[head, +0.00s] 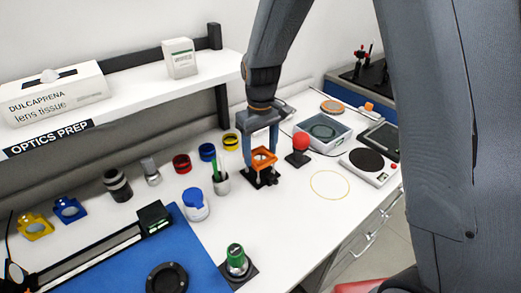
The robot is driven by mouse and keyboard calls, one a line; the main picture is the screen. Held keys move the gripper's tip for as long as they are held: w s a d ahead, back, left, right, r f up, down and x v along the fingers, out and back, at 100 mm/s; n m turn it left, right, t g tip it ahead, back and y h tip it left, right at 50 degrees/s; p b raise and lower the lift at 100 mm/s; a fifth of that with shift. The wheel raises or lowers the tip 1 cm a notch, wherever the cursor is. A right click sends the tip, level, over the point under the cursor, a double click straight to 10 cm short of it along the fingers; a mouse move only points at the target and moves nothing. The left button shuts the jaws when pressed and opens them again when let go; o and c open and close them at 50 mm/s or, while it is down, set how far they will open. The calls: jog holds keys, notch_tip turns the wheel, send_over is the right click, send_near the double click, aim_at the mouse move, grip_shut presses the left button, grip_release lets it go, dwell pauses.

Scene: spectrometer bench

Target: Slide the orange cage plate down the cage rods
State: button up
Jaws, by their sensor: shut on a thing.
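The orange cage plate (263,154) is in the middle of the head view, above a black base (262,182) on the white bench. My gripper (263,147) reaches down from above and is shut on the orange plate. Thin cage rods (273,171) stand on the base below the plate, small and partly hidden by the plate and the fingers. The plate looks roughly level and sits above the base, with a gap between them. Whether all the rods pass through the plate is too small to tell.
A red ball on a dark block (300,143) stands just right of the base. A yellow ring outline (330,185) marks clear bench.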

jog(key=shift+f+b, duration=1.05)
jog(key=shift+f, duration=1.15)
jog(key=o, duration=1.3)
jog(key=shift+r+b, duration=1.1)
jog(key=shift+r, duration=2.8)
jog(key=s+d+f+m, duration=0.1)
jog(key=s+d+m, duration=0.1)
jog(key=s+d, duration=0.3)
jog(key=s+d+f+m+t+b, duration=0.1)
jog(key=s+d+f+m, duration=0.1)
jog(key=s+d, duration=0.2)
jog(key=s+d+f+m+b, duration=0.1)
jog(key=s+d+m, duration=0.1)
jog(key=s+d, duration=0.3)
jog(key=shift+s+d+f, duration=0.15)
jog(key=shift+s+d, duration=0.2)
jog(key=shift+s, duration=0.15)
